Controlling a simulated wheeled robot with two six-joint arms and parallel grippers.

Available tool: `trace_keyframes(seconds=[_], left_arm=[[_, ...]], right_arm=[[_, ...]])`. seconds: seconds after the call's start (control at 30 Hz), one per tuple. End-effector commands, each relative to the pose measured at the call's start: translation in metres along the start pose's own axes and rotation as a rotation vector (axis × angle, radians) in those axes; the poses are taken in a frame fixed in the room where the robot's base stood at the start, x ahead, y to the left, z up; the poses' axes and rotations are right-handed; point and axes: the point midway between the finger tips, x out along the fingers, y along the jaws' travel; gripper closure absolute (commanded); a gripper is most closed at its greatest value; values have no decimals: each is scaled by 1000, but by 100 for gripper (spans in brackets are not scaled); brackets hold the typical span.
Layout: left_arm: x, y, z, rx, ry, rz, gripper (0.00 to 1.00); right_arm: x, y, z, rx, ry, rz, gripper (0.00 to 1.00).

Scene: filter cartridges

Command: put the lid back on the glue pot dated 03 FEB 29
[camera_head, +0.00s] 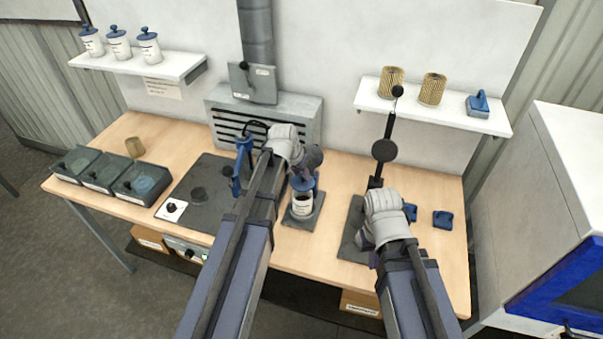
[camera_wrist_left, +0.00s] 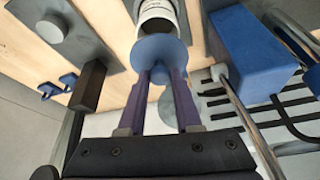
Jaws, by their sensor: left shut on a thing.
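The white glue pot (camera_head: 302,207) stands on a dark square pad in the middle of the bench. Its label is too small to read. Its mouth shows dark and open, and the pot also shows in the left wrist view (camera_wrist_left: 157,14). My left gripper (camera_head: 306,176) is shut on the blue lid (camera_head: 303,185) just above the pot. In the left wrist view the lid (camera_wrist_left: 160,50) is between the fingers, close to the pot's rim; contact cannot be told. My right gripper is mostly hidden by its wrist (camera_head: 385,215), over a dark mat at the right.
A blue clamp-like tool (camera_head: 242,160) stands left of the pot, beside my left arm. A black stand (camera_head: 384,150) rises behind my right arm. Blue pieces (camera_head: 443,219) lie at the right. Several dark boxes (camera_head: 143,183) are at the left. Lidded pots (camera_head: 118,45) stand on the left shelf.

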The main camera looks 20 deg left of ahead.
Motion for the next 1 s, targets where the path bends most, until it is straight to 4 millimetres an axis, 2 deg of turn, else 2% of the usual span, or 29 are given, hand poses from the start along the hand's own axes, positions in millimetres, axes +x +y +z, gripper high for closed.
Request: trace_keyframes(seconds=[0.03, 0.1, 0.4, 1.0], left_arm=[[9, 0, 4, 0, 0, 0, 100], [15, 0, 6, 0, 0, 0, 100], [37, 0, 15, 0, 0, 0, 100], [38, 0, 16, 0, 0, 0, 100]], right_arm=[[10, -1, -1, 0, 0, 0, 100], [17, -2, -1, 0, 0, 0, 100], [40, -4, -2, 1, 0, 0, 100], [41, -4, -2, 2, 0, 0, 100]])
